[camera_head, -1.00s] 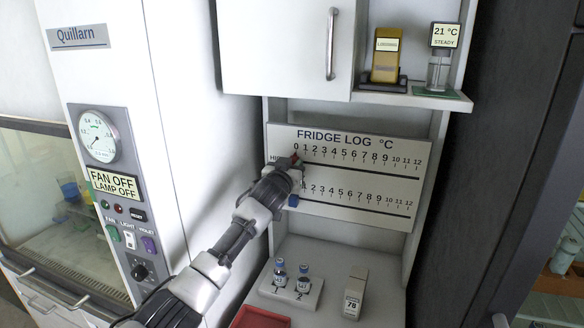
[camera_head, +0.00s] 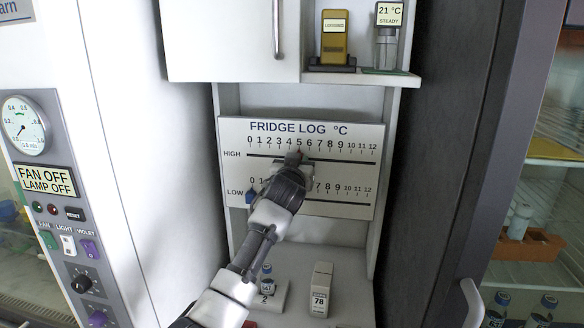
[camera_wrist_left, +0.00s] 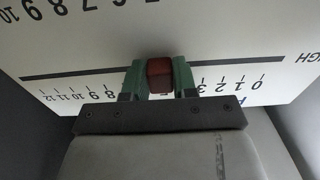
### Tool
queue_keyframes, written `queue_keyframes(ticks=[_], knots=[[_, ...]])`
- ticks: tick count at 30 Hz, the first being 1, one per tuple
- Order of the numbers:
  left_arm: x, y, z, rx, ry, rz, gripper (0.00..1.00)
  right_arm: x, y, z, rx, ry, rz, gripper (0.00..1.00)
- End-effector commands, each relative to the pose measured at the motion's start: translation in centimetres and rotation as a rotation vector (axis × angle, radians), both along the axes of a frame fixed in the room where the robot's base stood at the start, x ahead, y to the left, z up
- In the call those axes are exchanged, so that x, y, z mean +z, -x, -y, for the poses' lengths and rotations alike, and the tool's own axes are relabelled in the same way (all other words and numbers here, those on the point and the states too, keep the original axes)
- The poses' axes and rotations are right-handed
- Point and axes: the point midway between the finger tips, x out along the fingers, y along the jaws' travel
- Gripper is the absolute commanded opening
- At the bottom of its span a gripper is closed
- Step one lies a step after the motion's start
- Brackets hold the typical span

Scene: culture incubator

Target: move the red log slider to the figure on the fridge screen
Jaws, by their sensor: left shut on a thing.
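The white FRIDGE LOG board (camera_head: 229,132) has a HIGH row and a LOW row, each numbered 0 to 12. My left gripper (camera_head: 296,157) is at the HIGH row, its tip just below about the 5. In the left wrist view the gripper (camera_wrist_left: 160,79) is shut on the red log slider (camera_wrist_left: 160,73), seen upside down, on the dark slot. In the head view the gripper mostly hides the slider. The blue slider (camera_head: 250,197) is at the left end of the LOW row. No screen on a fridge is readable. My right gripper is not in view.
A small display (camera_head: 389,14) on the upper shelf reads 21 °C STEADY, beside a yellow device (camera_head: 334,38). A white block marked 78 (camera_head: 321,290) and a vial rack (camera_head: 277,299) stand below the board. A glass-fronted cabinet (camera_head: 548,150) is at the right.

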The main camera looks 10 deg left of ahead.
Motion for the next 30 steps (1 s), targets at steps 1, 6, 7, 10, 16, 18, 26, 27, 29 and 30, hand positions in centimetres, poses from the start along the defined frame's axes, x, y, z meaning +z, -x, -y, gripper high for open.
queue_keyframes(ticks=[1,6,7,10,16,18,26,27,29,30], knots=[[0.0,0.0,0.0,0.001,0.0,-0.001,0.0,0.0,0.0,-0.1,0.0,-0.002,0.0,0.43],[0.0,0.0,-0.1,0.001,0.0,-0.001,0.47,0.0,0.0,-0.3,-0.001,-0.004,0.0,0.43],[0.0,0.0,-0.1,0.001,0.0,-0.001,0.52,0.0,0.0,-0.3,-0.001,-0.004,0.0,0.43],[0.0,0.0,-0.1,0.001,0.001,-0.001,0.53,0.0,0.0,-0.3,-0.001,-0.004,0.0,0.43],[0.0,0.1,-0.1,0.001,0.001,-0.001,0.53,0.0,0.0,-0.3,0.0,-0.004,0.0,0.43],[-0.1,0.3,-0.1,0.001,0.001,0.0,0.53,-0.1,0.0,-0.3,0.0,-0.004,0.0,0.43],[-0.3,2.8,-0.1,0.0,0.002,0.001,0.53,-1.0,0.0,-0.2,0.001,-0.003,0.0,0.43],[-0.3,3.4,-0.2,0.0,0.002,0.001,0.53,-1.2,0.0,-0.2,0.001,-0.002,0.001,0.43],[-0.3,4.3,-0.2,0.0,0.001,0.002,0.53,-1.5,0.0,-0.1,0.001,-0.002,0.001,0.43],[-0.3,4.9,-0.2,-0.001,0.002,0.001,0.53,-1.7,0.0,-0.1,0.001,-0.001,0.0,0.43]])
